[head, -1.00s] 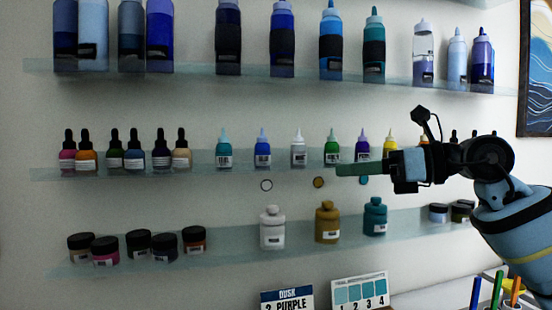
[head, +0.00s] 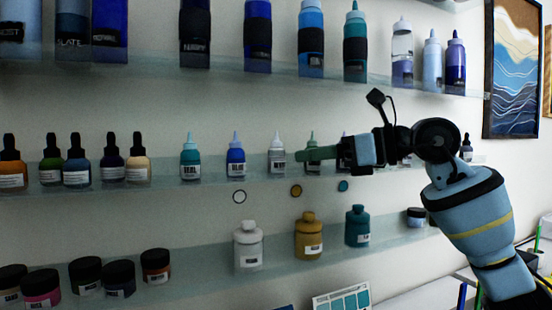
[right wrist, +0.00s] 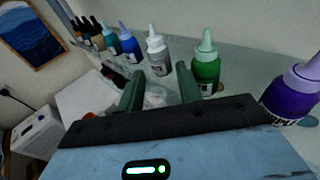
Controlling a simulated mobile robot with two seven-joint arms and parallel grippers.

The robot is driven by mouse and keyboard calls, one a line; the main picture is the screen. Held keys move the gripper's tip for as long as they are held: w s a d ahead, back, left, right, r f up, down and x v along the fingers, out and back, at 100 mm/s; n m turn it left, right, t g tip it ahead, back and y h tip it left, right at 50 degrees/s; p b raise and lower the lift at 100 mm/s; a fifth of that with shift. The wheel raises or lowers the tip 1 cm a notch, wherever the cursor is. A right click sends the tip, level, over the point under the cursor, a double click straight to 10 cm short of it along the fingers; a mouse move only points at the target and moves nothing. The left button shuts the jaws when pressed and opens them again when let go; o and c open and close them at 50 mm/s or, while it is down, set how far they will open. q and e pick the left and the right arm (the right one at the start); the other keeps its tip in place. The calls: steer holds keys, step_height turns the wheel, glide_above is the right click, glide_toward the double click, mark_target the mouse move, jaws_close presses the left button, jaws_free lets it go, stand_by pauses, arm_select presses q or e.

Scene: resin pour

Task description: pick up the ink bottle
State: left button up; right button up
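Several small ink bottles stand on the middle shelf; I cannot tell which one the task names. A grey-white bottle with a pointed cap (head: 277,157) stands just left of my right gripper's tips (head: 300,155). In the right wrist view this grey-white bottle (right wrist: 158,52) is beyond the gap between my green fingers (right wrist: 160,72), which are apart with nothing held. A green bottle (right wrist: 205,68) stands just right of the fingers, a blue one (right wrist: 130,46) to their left, and a purple one (right wrist: 292,95) far right. In the head view my gripper partly hides the green bottle. My left gripper is not in view.
Dropper bottles (head: 77,165) stand left on the middle shelf (head: 210,186). Large bottles fill the upper shelf (head: 270,70). Below, the lower shelf (head: 200,276) holds white (head: 248,248), ochre (head: 309,240) and teal (head: 358,228) bottles, plus jars (head: 86,274).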

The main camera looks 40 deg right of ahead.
mark_target(276, 153)
steer(key=shift+w+a+r, duration=0.1)
steer(key=shift+w+a, duration=0.25)
steer(key=shift+w, duration=0.05)
steer(key=p+x, duration=0.1)
steer(key=x, duration=0.2)
steer(key=shift+w+a, duration=0.15)
steer(key=shift+w, duration=0.1)
steer(key=shift+w+a, duration=0.15)
steer(key=shift+w, duration=0.1)
steer(key=shift+c, duration=0.3)
steer(key=c, duration=0.6)
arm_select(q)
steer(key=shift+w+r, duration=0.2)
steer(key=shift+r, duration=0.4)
